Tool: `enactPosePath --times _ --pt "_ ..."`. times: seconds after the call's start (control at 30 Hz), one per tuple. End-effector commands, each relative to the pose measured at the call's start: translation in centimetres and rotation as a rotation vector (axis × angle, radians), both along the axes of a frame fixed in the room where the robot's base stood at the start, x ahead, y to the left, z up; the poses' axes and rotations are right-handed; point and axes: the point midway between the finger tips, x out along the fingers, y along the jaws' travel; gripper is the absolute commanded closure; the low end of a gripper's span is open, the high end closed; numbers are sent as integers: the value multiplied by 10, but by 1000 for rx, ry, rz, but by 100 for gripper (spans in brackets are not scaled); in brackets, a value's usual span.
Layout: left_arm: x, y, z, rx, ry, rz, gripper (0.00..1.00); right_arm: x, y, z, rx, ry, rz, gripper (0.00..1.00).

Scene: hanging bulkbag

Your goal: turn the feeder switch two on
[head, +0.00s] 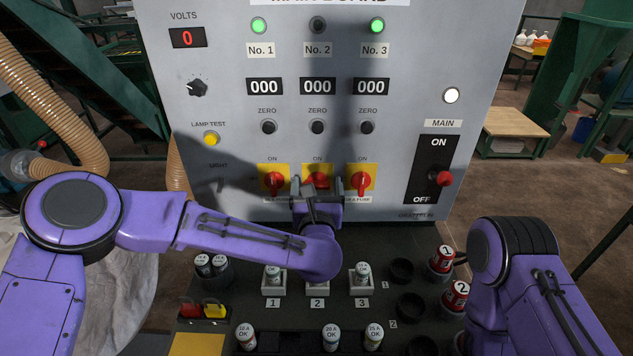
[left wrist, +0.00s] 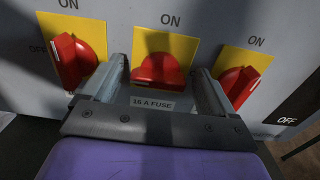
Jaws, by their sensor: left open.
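The feeder switch two (head: 317,179) is the middle red knob on a yellow plate on the grey board. In the left wrist view, switch two (left wrist: 160,72) has its handle lying crosswise, below the word ON. The lamp for No. 2 (head: 317,25) is dark. My left gripper (head: 317,188) is open in front of switch two and partly hides it in the head view. In the left wrist view, the fingers of my left gripper (left wrist: 163,85) stand on either side of the knob; contact cannot be told. My right gripper is not in view.
Switch one (head: 274,180) and switch three (head: 362,180) flank it closely, their handles nearer upright. The lamps for No. 1 (head: 259,26) and No. 3 (head: 377,26) glow green. A main switch (head: 432,176) is at the right. Fuses in holders (head: 361,278) stand on the dark shelf below.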

Motion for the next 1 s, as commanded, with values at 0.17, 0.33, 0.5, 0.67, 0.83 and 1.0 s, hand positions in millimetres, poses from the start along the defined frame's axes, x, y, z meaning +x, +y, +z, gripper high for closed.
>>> enactPosePath --times 0.17,0.33,0.5,0.67,0.83,1.0 --pt "0 -1 -1 0 0 -1 13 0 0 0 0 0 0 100" --pt "0 -1 0 0 0 -1 58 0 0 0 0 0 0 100" --pt "0 -1 0 0 -1 -1 69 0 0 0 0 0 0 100" --pt "1 -1 0 10 -2 -1 69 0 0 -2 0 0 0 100" --pt "1 -1 0 61 -3 0 69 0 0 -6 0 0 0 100" --pt "1 -2 0 167 -5 -1 69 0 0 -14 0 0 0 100"
